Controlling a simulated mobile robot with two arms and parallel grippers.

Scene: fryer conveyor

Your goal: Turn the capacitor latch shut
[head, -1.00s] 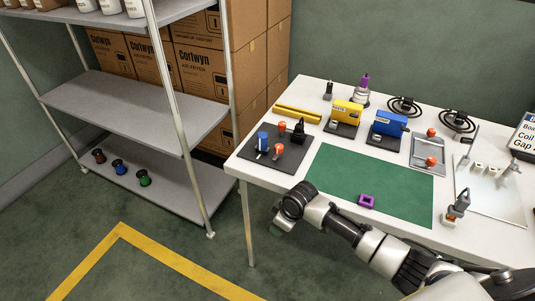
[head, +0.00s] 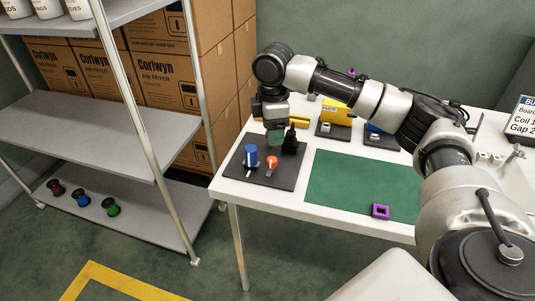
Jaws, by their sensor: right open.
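A dark board (head: 285,178) lies on the left end of the white table. On it stands a blue cylinder (head: 251,154), which looks like the capacitor, with a small pale piece at its foot. A red-orange knob (head: 272,160) stands to its right, also with a pale piece below. I cannot tell which part is the latch or how far it is turned. My left gripper is not in view.
A shelf (head: 100,135) stands at left.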

